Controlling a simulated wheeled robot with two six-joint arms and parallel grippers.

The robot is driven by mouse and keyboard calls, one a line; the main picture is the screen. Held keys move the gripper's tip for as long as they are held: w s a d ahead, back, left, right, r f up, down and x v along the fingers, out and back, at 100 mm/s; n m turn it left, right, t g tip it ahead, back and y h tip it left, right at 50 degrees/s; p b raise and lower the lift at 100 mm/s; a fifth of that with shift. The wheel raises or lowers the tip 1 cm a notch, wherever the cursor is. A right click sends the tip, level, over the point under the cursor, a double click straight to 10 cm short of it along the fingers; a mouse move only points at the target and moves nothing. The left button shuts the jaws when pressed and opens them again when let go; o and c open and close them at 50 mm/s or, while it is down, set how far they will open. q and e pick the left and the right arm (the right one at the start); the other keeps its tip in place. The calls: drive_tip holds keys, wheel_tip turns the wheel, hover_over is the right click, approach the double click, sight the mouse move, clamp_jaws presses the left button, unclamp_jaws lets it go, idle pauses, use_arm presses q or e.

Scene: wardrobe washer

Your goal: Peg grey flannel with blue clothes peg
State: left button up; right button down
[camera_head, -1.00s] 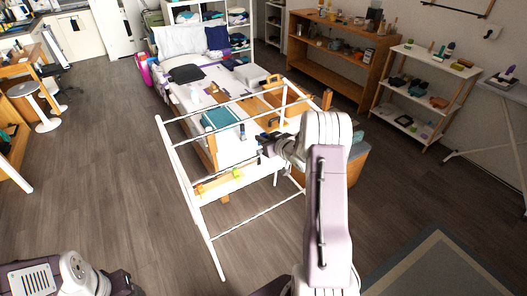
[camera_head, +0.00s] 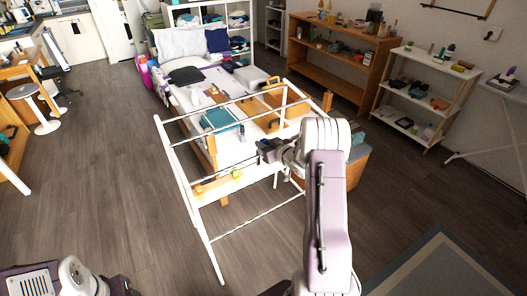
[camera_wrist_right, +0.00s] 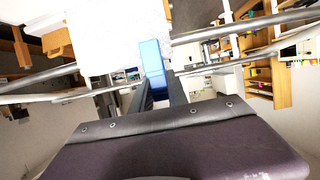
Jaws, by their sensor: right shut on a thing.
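My right gripper (camera_head: 262,152) is over the white drying rack (camera_head: 186,181), near its front rails. In the right wrist view, the gripper (camera_wrist_right: 159,88) is shut on a blue clothes peg (camera_wrist_right: 153,58), which sticks out beyond the dark fingers. A very pale cloth-like surface (camera_wrist_right: 102,25) fills the upper middle there, and the peg overlaps its edge. It may be the grey flannel, but its colour is washed out. Whether the peg grips it, I cannot tell. The flannel is not clear in the head view. My left gripper is out of view.
An orange piece (camera_head: 199,190) and a yellow-green piece (camera_head: 236,174) sit along the rack's front part. A bed (camera_head: 190,94) stands behind the rack. Wooden shelves (camera_head: 334,73) and a white shelf unit (camera_head: 420,93) line the right wall. The floor left of the rack is clear.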

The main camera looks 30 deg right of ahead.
drive_tip(key=shift+f+b, duration=0.55)
drive_tip(key=shift+f, duration=0.15)
drive_tip(key=c, duration=1.2)
unclamp_jaws()
drive_tip(key=shift+r, duration=0.1)
drive_tip(key=b+v, duration=0.1)
drive_tip(key=v, duration=0.8)
